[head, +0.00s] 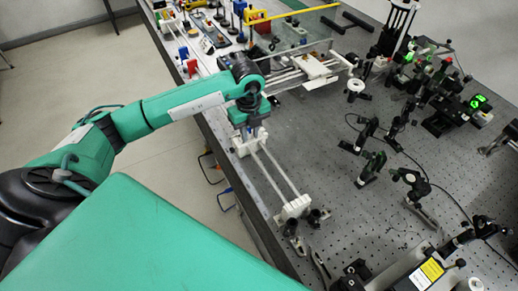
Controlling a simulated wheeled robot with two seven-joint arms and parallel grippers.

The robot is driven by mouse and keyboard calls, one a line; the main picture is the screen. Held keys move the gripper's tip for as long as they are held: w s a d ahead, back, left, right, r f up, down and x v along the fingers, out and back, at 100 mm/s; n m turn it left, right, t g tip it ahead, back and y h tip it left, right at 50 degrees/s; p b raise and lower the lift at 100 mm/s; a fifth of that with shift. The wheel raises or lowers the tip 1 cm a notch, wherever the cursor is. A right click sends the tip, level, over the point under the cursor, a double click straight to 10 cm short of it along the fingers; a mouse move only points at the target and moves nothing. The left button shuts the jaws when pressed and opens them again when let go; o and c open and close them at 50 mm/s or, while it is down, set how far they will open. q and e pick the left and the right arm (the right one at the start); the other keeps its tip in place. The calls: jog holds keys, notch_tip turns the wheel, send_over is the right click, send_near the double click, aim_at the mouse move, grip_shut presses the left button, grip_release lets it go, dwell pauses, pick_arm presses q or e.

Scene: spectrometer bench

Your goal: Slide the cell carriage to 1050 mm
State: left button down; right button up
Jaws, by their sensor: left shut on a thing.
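My left gripper (252,132) is pointed down over a rail of two white rods (276,172) along the near edge of the bench. It is shut on the cell carriage (242,148), a white block under the gripper with blue parts by the fingers. The gripper and wrist hide most of the carriage's top. The rail ends in a white end block (295,208) toward the bottom of the picture, and the rods between carriage and end block are bare. No scale reading can be made out. My right gripper is not in view.
Black optic mounts (370,165) stand to the right on the perforated bench (330,150). A white cross stage (318,68) with a clear panel and yellow bar lies beyond the gripper. Small black clamps (318,215) flank the end block. Cables hang below the bench edge.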

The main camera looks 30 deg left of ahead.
pick_arm(q)
jog(key=shift+w+a+r, duration=0.1)
jog(key=shift+w+a, duration=0.1)
jog(key=shift+a, duration=0.2)
jog(key=c, duration=1.2)
grip_release()
jog(key=shift+r, duration=0.4)
notch_tip(320, 180, up, 12)
jog(key=b, duration=0.2)
jog(key=shift+f+b, duration=0.25)
jog(key=shift+b, duration=0.05)
jog(key=shift+r, duration=0.75)
